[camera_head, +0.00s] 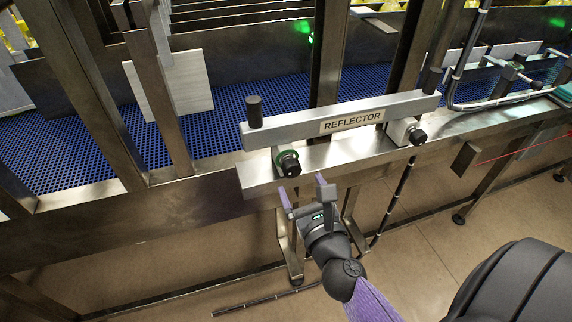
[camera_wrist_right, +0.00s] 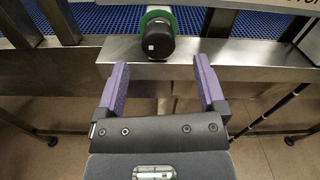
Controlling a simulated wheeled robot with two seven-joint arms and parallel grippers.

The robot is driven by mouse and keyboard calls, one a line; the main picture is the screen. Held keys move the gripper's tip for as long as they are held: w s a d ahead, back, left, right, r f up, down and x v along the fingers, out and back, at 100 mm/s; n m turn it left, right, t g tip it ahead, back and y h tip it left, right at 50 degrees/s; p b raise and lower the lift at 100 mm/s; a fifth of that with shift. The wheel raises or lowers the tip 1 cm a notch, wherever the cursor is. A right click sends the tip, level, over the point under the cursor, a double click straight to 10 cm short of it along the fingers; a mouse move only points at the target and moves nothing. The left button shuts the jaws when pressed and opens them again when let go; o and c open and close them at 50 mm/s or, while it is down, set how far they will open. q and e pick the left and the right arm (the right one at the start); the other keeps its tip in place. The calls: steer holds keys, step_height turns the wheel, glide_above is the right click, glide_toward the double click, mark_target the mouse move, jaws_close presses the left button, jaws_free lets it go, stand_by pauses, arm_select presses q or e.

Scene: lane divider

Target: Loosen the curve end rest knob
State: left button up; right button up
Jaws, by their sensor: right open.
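A second black knob (camera_head: 418,136) sits farther right on a pale block, without a visible green ring. I cannot tell from a label which is the curve end rest knob. My right gripper (camera_head: 303,191) is open and empty, just short of the green-ringed knob, apart from it. In the wrist view the purple fingers (camera_wrist_right: 161,78) point towards it. My left gripper is not in view.
A dark upright cylinder (camera_head: 254,112) stands on the bar's left end. Metal posts (camera_head: 328,60) and a blue mesh conveyor (camera_head: 225,110) lie behind. A bent rod (camera_head: 485,103) runs at the right. Tiled floor (camera_head: 420,265) in front is largely open.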

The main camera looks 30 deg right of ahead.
mark_target(294, 172)
steer(key=x, duration=0.5)
steer(key=shift+w, duration=0.35)
steer(key=c, duration=0.4)
jaws_close()
steer(key=shift+n, duration=0.3)
